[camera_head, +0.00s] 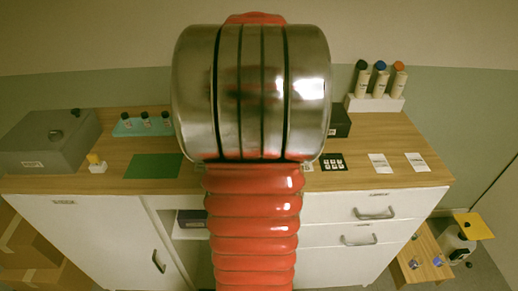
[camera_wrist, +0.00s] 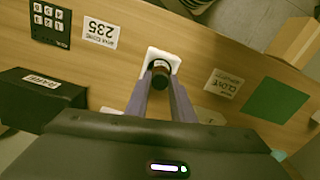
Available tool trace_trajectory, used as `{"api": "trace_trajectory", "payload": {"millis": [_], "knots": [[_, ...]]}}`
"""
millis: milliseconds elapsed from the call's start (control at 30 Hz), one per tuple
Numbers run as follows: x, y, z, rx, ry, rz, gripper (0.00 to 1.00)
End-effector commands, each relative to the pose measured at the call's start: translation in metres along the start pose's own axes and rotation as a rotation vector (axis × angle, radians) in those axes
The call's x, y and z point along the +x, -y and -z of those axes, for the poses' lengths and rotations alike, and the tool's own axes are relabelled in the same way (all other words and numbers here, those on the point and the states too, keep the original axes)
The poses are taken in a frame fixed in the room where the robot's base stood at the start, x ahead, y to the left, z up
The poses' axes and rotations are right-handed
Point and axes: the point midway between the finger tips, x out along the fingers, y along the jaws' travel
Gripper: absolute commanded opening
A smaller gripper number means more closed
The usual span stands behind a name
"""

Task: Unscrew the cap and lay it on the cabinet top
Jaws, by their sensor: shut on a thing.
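In the wrist view my gripper (camera_wrist: 161,82) is shut on a dark round-topped piece (camera_wrist: 160,66), which looks like a capped bottle top. It is upright at a white square holder (camera_wrist: 151,54) on the wooden cabinet top (camera_wrist: 125,68). The fingers stand on either side of the dark piece. I cannot tell whether the cap is still joined to a bottle below. In the head view my arm hides the gripper, the held piece and the holder. The cabinet top (camera_head: 230,181) shows there to the left of my arm.
Left on the cabinet top are a grey box (camera_head: 45,148), a teal rack (camera_head: 128,129) with three dark-capped bottles, a yellow-topped piece (camera_head: 95,161) and a green mat (camera_head: 153,166). Right are a black keypad (camera_head: 333,162), white labels (camera_head: 380,163) and a white rack (camera_head: 375,104) with three bottles.

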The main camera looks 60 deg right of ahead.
Motion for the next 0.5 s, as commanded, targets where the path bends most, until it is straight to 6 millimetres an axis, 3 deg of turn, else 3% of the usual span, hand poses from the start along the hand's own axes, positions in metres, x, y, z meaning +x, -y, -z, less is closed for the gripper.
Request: {"api": "trace_trajectory", "payload": {"millis": [500], "knots": [[-0.0003, 0.0002, 0.0000, -0.407, 0.000, 0.000, 0.00]]}}
